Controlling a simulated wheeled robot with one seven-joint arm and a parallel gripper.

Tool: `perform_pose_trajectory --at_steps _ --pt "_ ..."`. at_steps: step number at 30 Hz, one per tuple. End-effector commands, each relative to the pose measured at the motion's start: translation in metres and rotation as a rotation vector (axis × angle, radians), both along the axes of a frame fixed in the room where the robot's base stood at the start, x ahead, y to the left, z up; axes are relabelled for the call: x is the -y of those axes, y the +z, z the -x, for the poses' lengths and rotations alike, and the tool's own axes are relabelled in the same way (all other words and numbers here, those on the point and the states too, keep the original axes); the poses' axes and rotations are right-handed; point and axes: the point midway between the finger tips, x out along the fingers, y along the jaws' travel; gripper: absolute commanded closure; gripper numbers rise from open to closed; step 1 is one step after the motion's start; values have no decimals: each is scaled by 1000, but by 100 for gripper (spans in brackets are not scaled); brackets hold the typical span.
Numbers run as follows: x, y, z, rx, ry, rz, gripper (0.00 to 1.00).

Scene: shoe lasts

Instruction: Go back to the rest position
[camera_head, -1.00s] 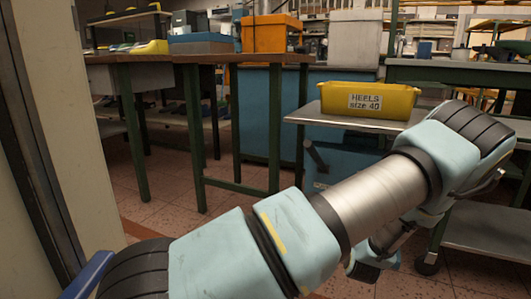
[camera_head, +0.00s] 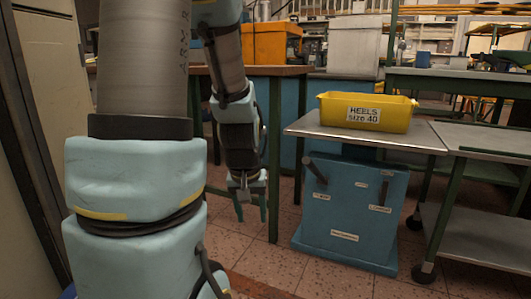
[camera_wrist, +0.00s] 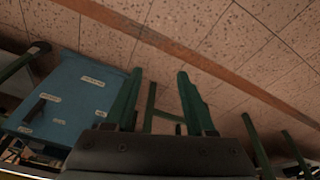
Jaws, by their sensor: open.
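My gripper (camera_head: 251,208) hangs below my folded arm in the head view, left of the blue cabinet (camera_head: 352,215), with its green fingers pointing down. In the wrist view my gripper (camera_wrist: 160,98) has its two green fingers apart, with nothing held between them. The wrist view looks over the tiled floor, with the blue cabinet (camera_wrist: 75,95) to the left. The upper part of my arm fills the left of the head view and hides what lies behind it.
A yellow bin (camera_head: 368,111) labelled "HEELS size 40" stands on a metal-topped table (camera_head: 320,129) above the cabinet. A wooden-topped bench (camera_head: 285,71) carries an orange box (camera_head: 270,45). A metal cart (camera_head: 480,232) stands at the right. Tiled floor (camera_head: 260,262) shows in front.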

Motion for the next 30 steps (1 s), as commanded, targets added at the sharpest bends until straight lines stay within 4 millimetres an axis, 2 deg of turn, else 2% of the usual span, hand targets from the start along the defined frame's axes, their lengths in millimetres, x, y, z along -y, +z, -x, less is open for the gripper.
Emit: perform_pose_trajectory --at_steps 1,5,6,11,17,30 --pt "-11 10 12 -22 -4 -12 45" --pt "-36 24 47 -97 -26 -52 45" --pt "-35 36 47 -101 -32 -52 45" --pt "-33 65 46 -100 -32 -50 45" --pt "-33 112 45 -99 -31 -50 45" --pt "-33 249 45 -98 -30 -50 45"
